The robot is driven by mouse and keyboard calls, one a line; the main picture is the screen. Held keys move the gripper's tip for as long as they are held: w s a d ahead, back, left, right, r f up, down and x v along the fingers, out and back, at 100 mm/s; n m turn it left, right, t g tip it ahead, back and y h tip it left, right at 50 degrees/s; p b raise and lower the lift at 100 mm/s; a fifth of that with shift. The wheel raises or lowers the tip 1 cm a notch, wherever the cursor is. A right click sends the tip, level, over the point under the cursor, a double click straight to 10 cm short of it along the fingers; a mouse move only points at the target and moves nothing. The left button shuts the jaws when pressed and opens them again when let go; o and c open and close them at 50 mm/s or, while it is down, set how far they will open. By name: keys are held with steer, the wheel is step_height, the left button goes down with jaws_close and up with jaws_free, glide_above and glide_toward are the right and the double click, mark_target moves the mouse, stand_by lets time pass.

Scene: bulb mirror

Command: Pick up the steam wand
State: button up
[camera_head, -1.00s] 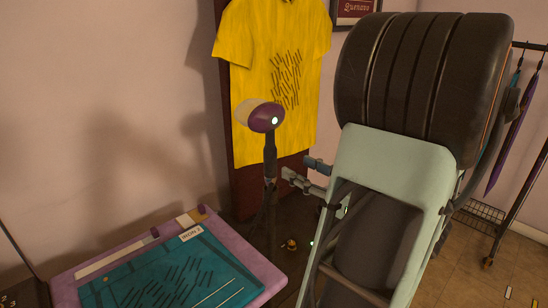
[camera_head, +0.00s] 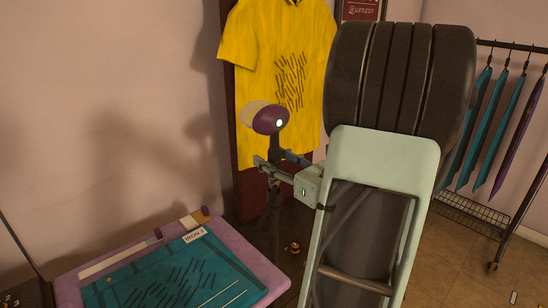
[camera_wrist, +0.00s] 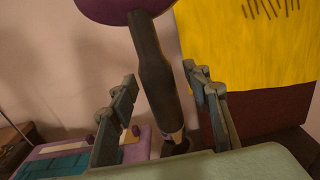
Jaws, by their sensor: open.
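The steam wand (camera_head: 266,119) has a purple and cream head with a bright light on it, and a dark handle below. It stands upright in front of the yellow shirt. In the wrist view the dark handle (camera_wrist: 154,75) rises between my two fingers, with gaps on both sides. My gripper (camera_head: 270,163) is open at the wand's handle, just below the head, and hides part of the handle. In the wrist view my gripper (camera_wrist: 158,88) shows its fingers spread to the left and right of the handle. The wand's lower end is partly hidden.
A yellow shirt (camera_head: 276,60) hangs on a dark red board behind the wand. A purple-edged ironing table (camera_head: 262,262) with a teal shirt (camera_head: 175,270) is at lower left. A rack with teal and purple garments (camera_head: 487,125) stands at right. A small golden object (camera_head: 292,247) lies on the floor.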

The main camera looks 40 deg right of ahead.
steer(key=shift+c, duration=0.4)
jaws_close()
steer(key=shift+r, duration=0.1)
